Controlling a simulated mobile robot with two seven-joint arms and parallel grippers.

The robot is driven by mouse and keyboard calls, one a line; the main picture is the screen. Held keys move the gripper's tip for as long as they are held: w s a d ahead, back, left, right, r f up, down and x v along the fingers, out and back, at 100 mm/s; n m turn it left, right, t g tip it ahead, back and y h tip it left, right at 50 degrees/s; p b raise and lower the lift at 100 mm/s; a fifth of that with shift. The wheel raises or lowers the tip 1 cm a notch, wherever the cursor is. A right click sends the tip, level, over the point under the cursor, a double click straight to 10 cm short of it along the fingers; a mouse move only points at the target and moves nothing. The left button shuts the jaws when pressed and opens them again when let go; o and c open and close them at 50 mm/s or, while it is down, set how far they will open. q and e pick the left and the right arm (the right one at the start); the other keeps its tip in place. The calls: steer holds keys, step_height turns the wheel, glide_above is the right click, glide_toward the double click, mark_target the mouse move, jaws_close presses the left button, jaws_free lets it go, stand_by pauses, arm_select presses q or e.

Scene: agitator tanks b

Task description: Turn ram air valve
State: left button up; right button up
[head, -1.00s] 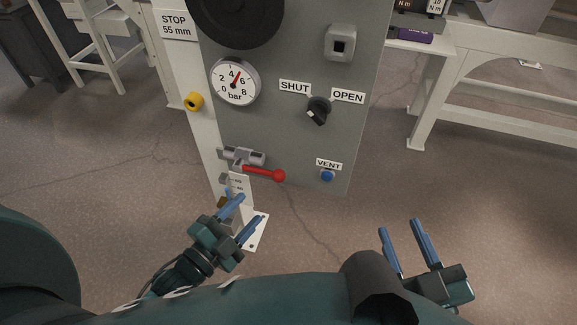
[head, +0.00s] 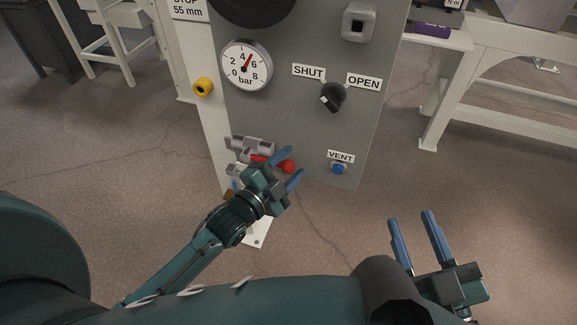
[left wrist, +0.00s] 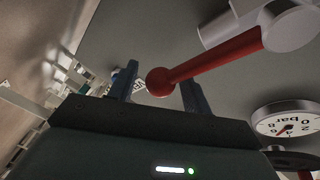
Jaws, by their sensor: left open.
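A small valve (head: 249,145) with a red lever (head: 266,159) ending in a red ball (head: 289,166) is on the lower left of the grey panel. The lever points right. A black knob (head: 333,97) sits below the SHUT and OPEN labels. My left gripper (head: 295,162) is open at the ball end and partly hides the lever. In the left wrist view the red ball (left wrist: 160,82) appears between the two spread fingers, and the lever (left wrist: 215,58) runs up to the valve body. Contact cannot be told. My right gripper (head: 410,217) is open and empty, at lower right.
The grey panel (head: 290,125) also carries a bar gauge (head: 246,65), a blue VENT button (head: 339,168) and a grey square fitting (head: 359,22). A yellow fitting (head: 203,87) is on the white post. A white bench (head: 490,60) stands at right.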

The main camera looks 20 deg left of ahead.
arm_select(q)
steer(key=shift+c, duration=0.4)
jaws_close()
steer(key=shift+r, duration=0.15)
